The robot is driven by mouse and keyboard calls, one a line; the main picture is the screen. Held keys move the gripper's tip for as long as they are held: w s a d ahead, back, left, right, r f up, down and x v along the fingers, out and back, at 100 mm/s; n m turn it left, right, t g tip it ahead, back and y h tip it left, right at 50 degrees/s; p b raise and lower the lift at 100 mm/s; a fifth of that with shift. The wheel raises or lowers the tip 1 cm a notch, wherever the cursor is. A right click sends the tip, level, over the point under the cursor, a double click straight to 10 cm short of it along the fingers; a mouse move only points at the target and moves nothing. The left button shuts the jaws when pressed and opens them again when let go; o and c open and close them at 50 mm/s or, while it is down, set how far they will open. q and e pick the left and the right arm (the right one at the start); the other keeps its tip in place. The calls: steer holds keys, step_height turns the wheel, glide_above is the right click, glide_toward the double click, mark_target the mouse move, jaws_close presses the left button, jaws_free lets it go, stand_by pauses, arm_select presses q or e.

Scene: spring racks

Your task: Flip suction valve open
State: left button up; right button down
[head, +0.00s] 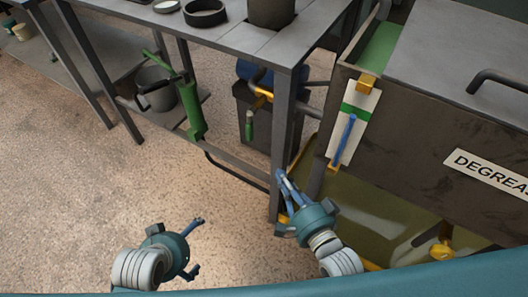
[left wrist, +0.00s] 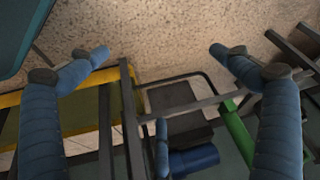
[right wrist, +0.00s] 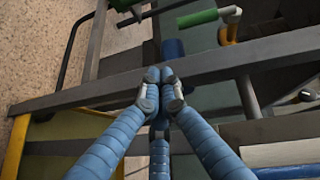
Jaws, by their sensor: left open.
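A yellow valve fitting (head: 262,92) with a hanging green handle (head: 249,125) sits under the bench beside a dark box. In the right wrist view the green handle (right wrist: 197,18) and yellow pipe (right wrist: 230,32) show at the top, beyond my fingertips. A blue lever (head: 346,136) stands tilted on a white plate with a green band on the tank. No label shows which is the suction valve. My right gripper (head: 284,181) is by the bench leg, below both; its fingertips (right wrist: 158,90) are together, with nothing visible between them. My left gripper (head: 195,248) is open and empty above the floor.
The bench leg (head: 284,150) and lower rail (head: 240,160) stand close to my right gripper. A green pump-like cylinder (head: 192,110) and a bucket (head: 155,88) are to the left. The degreaser tank (head: 430,130) fills the right. The floor at left is clear.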

mark_target(249, 128)
arm_select(q)
steer(key=r, duration=0.1)
steer(key=r+b, duration=0.2)
steer(key=shift+s+r+t, duration=0.2)
steer(key=shift+s+t, duration=0.1)
steer(key=shift+s, duration=0.05)
arm_select(e)
step_height(249, 128, up, 6)
steer(key=m+t, duration=0.1)
steer(key=m, duration=0.1)
steer(key=shift+a+r+t+y, duration=0.15)
steer(key=shift+a+t+y, duration=0.15)
steer(key=shift+a+t, duration=0.15)
steer(key=shift+s, duration=0.1)
arm_select(q)
steer(key=w+d+r+t+h+b, duration=0.1)
steer(key=w+d+r+t+b, duration=0.1)
steer(key=w+r+t, duration=0.3)
steer(key=w+d+r, duration=0.1)
steer(key=w, duration=0.3)
steer(key=shift+w+r+h, duration=0.3)
steer(key=shift+w, duration=0.05)
arm_select(e)
steer(key=x, duration=1)
arm_select(q)
steer(key=shift+d, duration=0.1)
